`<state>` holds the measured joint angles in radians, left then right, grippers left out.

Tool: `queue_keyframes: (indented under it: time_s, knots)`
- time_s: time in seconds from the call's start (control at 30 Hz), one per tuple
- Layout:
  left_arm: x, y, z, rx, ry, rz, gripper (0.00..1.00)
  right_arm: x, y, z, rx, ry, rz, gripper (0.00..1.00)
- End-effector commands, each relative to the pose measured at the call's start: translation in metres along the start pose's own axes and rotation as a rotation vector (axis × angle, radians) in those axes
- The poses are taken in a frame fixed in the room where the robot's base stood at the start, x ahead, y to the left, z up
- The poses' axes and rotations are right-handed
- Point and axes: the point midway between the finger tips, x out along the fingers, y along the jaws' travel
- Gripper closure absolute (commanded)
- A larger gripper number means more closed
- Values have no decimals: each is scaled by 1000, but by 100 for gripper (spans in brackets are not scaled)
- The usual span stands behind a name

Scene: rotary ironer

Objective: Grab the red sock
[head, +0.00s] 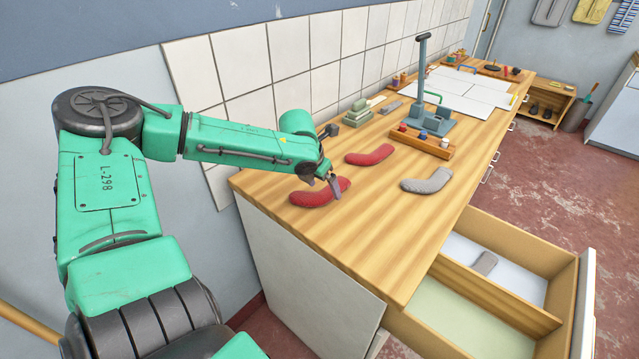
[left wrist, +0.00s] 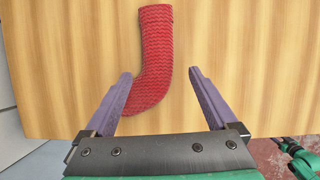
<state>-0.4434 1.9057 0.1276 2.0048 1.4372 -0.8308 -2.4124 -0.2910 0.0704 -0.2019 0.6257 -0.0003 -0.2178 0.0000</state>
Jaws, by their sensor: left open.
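Two red socks lie on the wooden counter (head: 400,240). The nearer red sock (head: 310,196) is by the counter's near left end, and the other red sock (head: 370,155) lies farther back. My left gripper (head: 335,187) is over the nearer sock, and its fingers hide a small part of it. In the left wrist view the red sock (left wrist: 153,60) shows knitted ribs, with its lower end between the spread fingers of my left gripper (left wrist: 160,95). The fingers are open and not closed on it.
A grey sock (head: 427,181) lies right of the red ones. A wooden block with coloured knobs (head: 420,140) and a grey stand (head: 423,90) are farther back. An open drawer (head: 545,262) with a divider juts out at the right. A tiled wall (head: 290,50) runs behind.

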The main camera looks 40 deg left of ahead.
Motion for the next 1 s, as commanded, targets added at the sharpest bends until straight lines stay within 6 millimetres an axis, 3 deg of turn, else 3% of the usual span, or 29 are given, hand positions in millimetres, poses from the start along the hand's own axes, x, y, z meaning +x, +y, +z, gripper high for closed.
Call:
queue_keyframes:
  time_s: [0.17, 0.4, 0.47, 0.63, 1.0]
  knots:
    - [26, 0, 0, 2, 3, 2, 8, 5, 2, 14, -2, -22, 2, 50]
    - [28, -1, 1, 0, -1, -1, 8, 5, 4, 14, -2, -22, 5, 50]
    - [27, -1, 1, 0, -1, -1, 28, 5, 5, 14, -3, -23, 6, 50]
    - [27, 0, 1, 0, -1, -1, 93, 4, 7, 14, -2, -22, 9, 50]
    - [27, 0, 1, 0, -1, 0, 95, 4, 7, 12, -1, -19, 10, 50]
